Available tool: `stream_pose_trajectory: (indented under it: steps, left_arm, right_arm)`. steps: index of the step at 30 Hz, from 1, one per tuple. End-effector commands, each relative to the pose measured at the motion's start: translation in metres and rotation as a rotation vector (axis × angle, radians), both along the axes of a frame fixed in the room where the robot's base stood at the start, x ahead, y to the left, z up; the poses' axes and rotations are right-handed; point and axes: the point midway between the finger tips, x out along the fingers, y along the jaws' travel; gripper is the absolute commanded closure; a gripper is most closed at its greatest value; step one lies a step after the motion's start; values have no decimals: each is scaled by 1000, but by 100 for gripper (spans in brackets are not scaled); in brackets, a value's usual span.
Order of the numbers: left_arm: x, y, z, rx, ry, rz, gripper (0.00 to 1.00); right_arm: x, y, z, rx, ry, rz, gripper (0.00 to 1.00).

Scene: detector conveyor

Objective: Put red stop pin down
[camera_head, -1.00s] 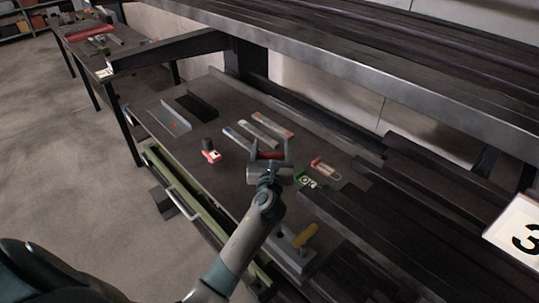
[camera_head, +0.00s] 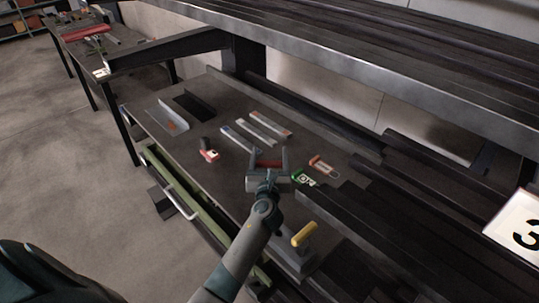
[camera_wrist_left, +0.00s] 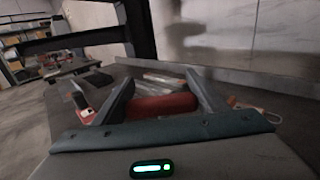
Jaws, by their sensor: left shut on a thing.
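My left gripper (camera_head: 269,162) is over the dark worktable (camera_head: 225,178), right of its middle. It is shut on the red stop pin (camera_head: 268,165). In the left wrist view the red pin (camera_wrist_left: 162,107) lies crosswise between the two fingers (camera_wrist_left: 158,95), as a red cylinder. Its underside is hidden by my gripper, and I cannot tell whether it touches the tabletop. My right gripper is not in view.
Flat strips (camera_head: 257,131) lie behind my gripper. A red and black item (camera_head: 209,152) is to its left. A red-framed tag (camera_head: 323,167) and a green item (camera_head: 304,178) are to its right. A yellow-handled tool (camera_head: 304,235) and dark beams (camera_head: 400,240) are nearer. Bare tabletop lies left of my gripper.

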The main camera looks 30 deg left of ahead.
Motion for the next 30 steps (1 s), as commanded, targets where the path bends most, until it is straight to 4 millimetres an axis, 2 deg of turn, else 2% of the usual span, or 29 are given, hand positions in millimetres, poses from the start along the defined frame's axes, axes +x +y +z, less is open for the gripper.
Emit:
stream_pose_trajectory:
  steps: [5, 6, 7, 8, 20, 26, 30]
  left_arm:
    - [0, 0, -3, 1, 0, 0, 62]
    - [0, 0, -2, 1, 0, 0, 24]
    - [0, 0, -2, 1, 0, 0, 17]
    - [0, 0, -2, 1, 0, 0, 15]
    - [0, 0, 2, 0, -1, 0, 15]
    - [-16, -8, -1, 1, 0, 0, 15]
    - [-36, -17, -2, 0, 0, 0, 15]
  right_arm:
    - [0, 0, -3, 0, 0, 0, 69]
    - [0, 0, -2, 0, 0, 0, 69]
    - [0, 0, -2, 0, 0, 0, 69]
    - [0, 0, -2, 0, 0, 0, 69]
    - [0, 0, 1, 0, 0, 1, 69]
    - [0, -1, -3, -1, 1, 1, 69]
    - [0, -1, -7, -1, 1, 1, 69]
